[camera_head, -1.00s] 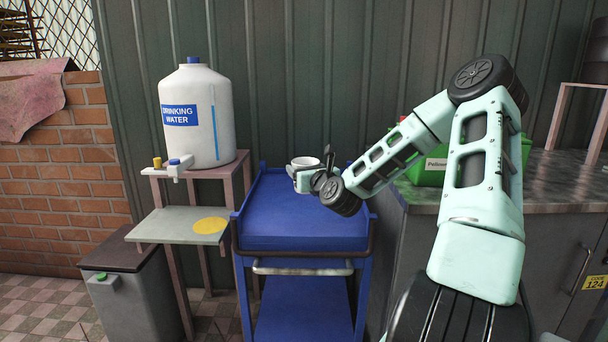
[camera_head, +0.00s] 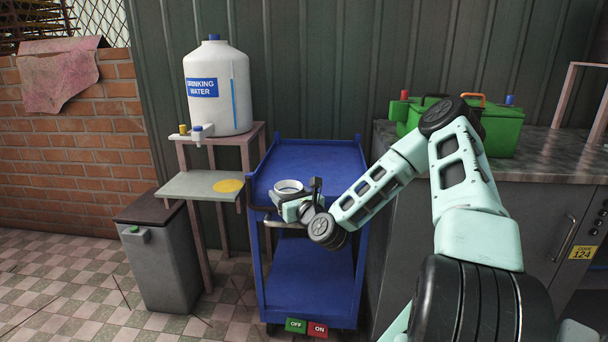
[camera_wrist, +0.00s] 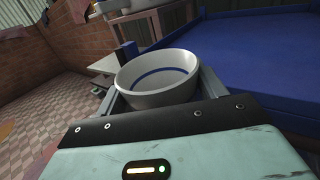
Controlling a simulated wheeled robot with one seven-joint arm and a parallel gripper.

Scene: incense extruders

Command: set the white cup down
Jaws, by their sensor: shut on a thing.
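The white cup (camera_head: 288,187) is held in my gripper (camera_head: 291,203), which is shut on it. In the head view they are at the front edge of the blue cart (camera_head: 325,160), near its handle and left side. In the wrist view the cup (camera_wrist: 158,80) stands between the two fingers, open side up, with a blue line round its inside. The blue cart top (camera_wrist: 235,50) lies to the right of the cup there. The cup's base is hidden, so I cannot tell whether it touches anything.
A small side shelf with a yellow disc (camera_head: 228,186) stands left of the cart, under a drinking water jug (camera_head: 218,95). A grey bin (camera_head: 165,255) is below. A green box (camera_head: 490,130) sits on the right counter. Most of the cart top is clear.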

